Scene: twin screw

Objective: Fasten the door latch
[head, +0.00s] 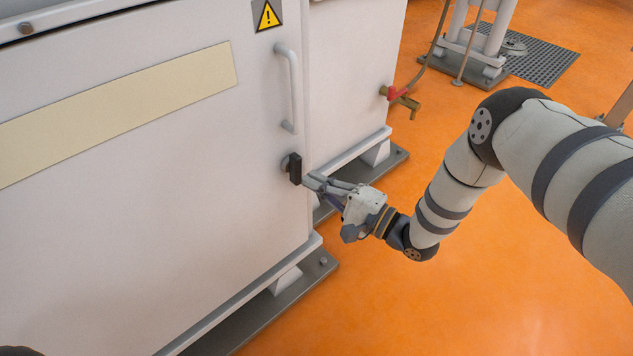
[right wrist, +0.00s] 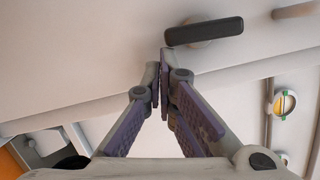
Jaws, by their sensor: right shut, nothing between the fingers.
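The door (head: 150,150) is a large white panel with a beige strip and a white bar handle (head: 290,88). The door latch (head: 293,168) is a small black lever on a grey round base, below the handle near the door's right edge. In the head view the lever stands upright. The latch also shows at the top of the right wrist view (right wrist: 204,32), just beyond the fingertips. My right gripper (head: 312,182) is shut and empty, its tips close to the latch on its lower right. In the right wrist view the fingertips (right wrist: 161,68) meet, with a small apparent gap to the lever. My left gripper is out of view.
A yellow warning sign (head: 267,15) is above the handle. A brass tap with a red part (head: 401,97) sticks out from the cabinet's side at the back. Grey base rails (head: 290,300) run along the floor. The orange floor (head: 400,310) is clear at the front right.

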